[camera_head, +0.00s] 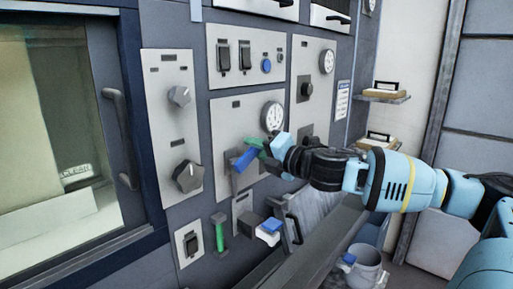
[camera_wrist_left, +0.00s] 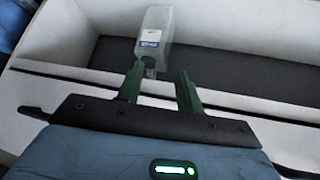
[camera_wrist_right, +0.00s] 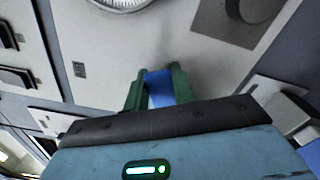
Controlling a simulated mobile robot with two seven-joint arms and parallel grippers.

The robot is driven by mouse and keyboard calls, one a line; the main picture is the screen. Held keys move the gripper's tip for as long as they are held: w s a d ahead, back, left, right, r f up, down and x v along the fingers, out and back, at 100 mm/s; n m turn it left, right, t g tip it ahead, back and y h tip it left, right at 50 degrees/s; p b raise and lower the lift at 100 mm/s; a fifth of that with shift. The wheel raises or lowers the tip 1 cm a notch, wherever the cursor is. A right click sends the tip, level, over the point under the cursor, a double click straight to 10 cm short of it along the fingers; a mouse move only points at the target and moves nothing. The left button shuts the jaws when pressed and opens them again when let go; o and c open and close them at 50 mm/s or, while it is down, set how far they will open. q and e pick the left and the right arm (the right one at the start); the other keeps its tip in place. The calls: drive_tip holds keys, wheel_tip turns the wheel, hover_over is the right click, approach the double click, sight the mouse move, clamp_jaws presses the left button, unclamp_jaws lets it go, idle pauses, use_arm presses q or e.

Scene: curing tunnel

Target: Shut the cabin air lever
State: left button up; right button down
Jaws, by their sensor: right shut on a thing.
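The blue lever handle (camera_head: 243,160) stands out from a light grey panel below a round gauge. My right gripper (camera_head: 262,148) comes to it from the right in the head view. In the right wrist view the green fingertips (camera_wrist_right: 157,88) are shut on the blue handle (camera_wrist_right: 160,86), one on each side. The gripper hides part of the lever, and I cannot read a label for it. My left gripper (camera_wrist_left: 158,90) shows only in its wrist view, with its green fingers apart and nothing between them.
A round gauge (camera_head: 271,116) and two knobs (camera_head: 187,176) are nearby. A green handle (camera_head: 219,232) stands below left, beside a black switch. A glazed door (camera_head: 60,130) fills the left. A grey bucket (camera_head: 362,266) stands lower right. A labelled translucent container (camera_wrist_left: 154,38) lies beyond my left fingers.

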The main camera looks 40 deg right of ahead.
use_arm(q)
drive_tip(key=shift+w+d+r, duration=0.1)
drive_tip(key=shift+w+r, duration=0.2)
drive_tip(key=shift+w, duration=0.05)
use_arm(e)
drive_tip(key=shift+d+f+m, duration=0.1)
drive_tip(key=shift+f+m, duration=0.15)
drive_tip(key=shift+m, duration=0.25)
use_arm(q)
drive_tip(key=shift+r, duration=0.1)
use_arm(e)
drive_tip(key=shift+f, duration=0.1)
drive_tip(key=shift+d+f+m+p, duration=0.1)
drive_tip(key=shift+f+m+p, duration=0.1)
drive_tip(key=shift+m+p, duration=0.45)
drive_tip(key=shift+d+f+m+p, duration=0.1)
drive_tip(key=shift+f+m+p, duration=0.25)
drive_tip(key=shift+m, duration=0.7)
use_arm(q)
drive_tip(key=shift+w+d+r+t, duration=0.1)
drive_tip(key=shift+w+r+t, duration=0.1)
drive_tip(key=shift+w+r, duration=0.35)
drive_tip(key=shift+w+d+r+t, duration=0.1)
drive_tip(key=shift+w+r+t, duration=0.15)
drive_tip(key=shift+r, duration=0.45)
use_arm(e)
drive_tip(key=shift+f+m, duration=0.45)
drive_tip(key=shift+m, duration=0.05)
drive_tip(key=shift+f, duration=0.1)
